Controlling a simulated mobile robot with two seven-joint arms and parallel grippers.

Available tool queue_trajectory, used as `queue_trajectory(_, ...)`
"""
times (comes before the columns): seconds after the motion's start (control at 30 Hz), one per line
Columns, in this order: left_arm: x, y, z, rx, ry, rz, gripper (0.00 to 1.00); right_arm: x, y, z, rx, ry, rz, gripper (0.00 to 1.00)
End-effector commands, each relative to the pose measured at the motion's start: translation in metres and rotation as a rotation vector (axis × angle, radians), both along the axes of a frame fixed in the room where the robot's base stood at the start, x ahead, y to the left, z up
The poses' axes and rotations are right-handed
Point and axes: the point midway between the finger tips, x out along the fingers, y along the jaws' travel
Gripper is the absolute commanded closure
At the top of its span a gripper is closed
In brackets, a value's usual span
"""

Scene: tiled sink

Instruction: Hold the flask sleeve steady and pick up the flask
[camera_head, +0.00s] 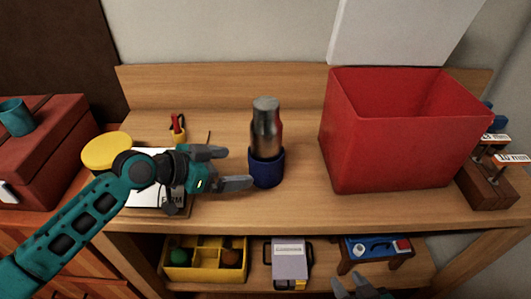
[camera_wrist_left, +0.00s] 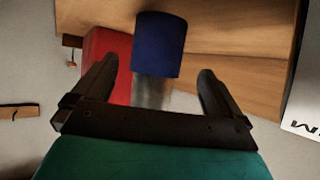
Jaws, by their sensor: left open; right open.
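A metallic flask (camera_head: 266,125) stands upright in a dark blue sleeve (camera_head: 267,170) on the wooden bench. My left gripper (camera_head: 240,168) is open just left of the sleeve, its fingers pointing toward it. In the left wrist view the blue sleeve (camera_wrist_left: 160,45) is ahead of the open left fingers (camera_wrist_left: 157,95), with the blurred metal flask (camera_wrist_left: 152,92) below it in the picture, seen between the fingers. My right gripper (camera_head: 360,288) shows only at the bottom edge of the head view, open and empty, well below the flask.
A large red bin (camera_head: 365,150) stands right of the flask. A wooden block with labelled tools (camera_head: 490,187) is at far right. A yellow round lid (camera_head: 106,150) and white box (camera_head: 150,196) lie near my left arm. A yellow divided tray (camera_head: 206,273) sits on the lower shelf.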

Motion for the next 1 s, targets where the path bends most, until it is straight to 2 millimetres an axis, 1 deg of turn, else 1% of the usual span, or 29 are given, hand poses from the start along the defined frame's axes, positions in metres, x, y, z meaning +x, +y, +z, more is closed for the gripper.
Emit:
queue_trajectory(0.17, 0.006, -0.010, -0.007, -0.003, -0.001, 0.000, 0.00, -0.002, 0.000, -0.008, 0.000, 0.006, 0.000, 0.57)
queue_trajectory(0.5, 0.030, -0.046, -0.032, -0.004, -0.001, 0.000, 0.00, -0.004, 0.000, -0.036, 0.000, 0.011, 0.001, 0.57)
queue_trajectory(0.7, 0.042, -0.063, -0.043, -0.002, -0.002, -0.001, 0.00, -0.004, 0.000, -0.049, -0.001, 0.011, 0.001, 0.57)
queue_trajectory(0.87, 0.048, -0.070, -0.047, -0.003, -0.001, 0.000, 0.00, -0.004, 0.000, -0.054, -0.001, 0.011, 0.001, 0.57)
queue_trajectory(1.0, 0.049, -0.072, -0.047, -0.002, 0.000, 0.000, 0.00, -0.004, 0.000, -0.055, -0.001, 0.011, 0.002, 0.57)
